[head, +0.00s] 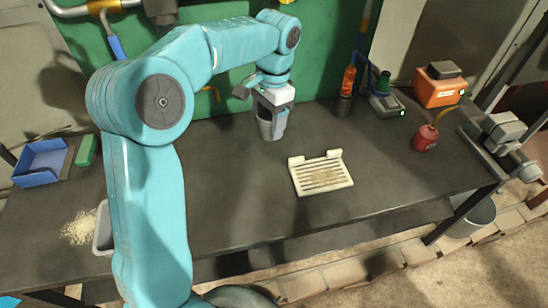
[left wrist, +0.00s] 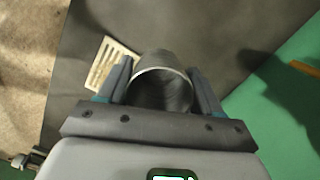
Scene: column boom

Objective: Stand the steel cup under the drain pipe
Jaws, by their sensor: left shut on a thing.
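The steel cup (head: 267,129) is a grey, open-topped cylinder above the back middle of the dark bench. My left gripper (head: 273,112) points down and is shut on it. The left wrist view shows the cup's round rim (left wrist: 162,72) between the two fingers; the inside looks dark. I cannot tell whether its base touches the bench. A short brass-coloured bent pipe (head: 214,93) shows at the green back panel, left of the cup, partly hidden by my arm. I cannot tell whether it is the drain pipe. My right gripper is not in view.
A white slatted tray (head: 344,182) lies right of the cup. A blue bin (head: 40,165) and pale grains (head: 80,228) are at left. The bench (head: 235,205) front middle is clear.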

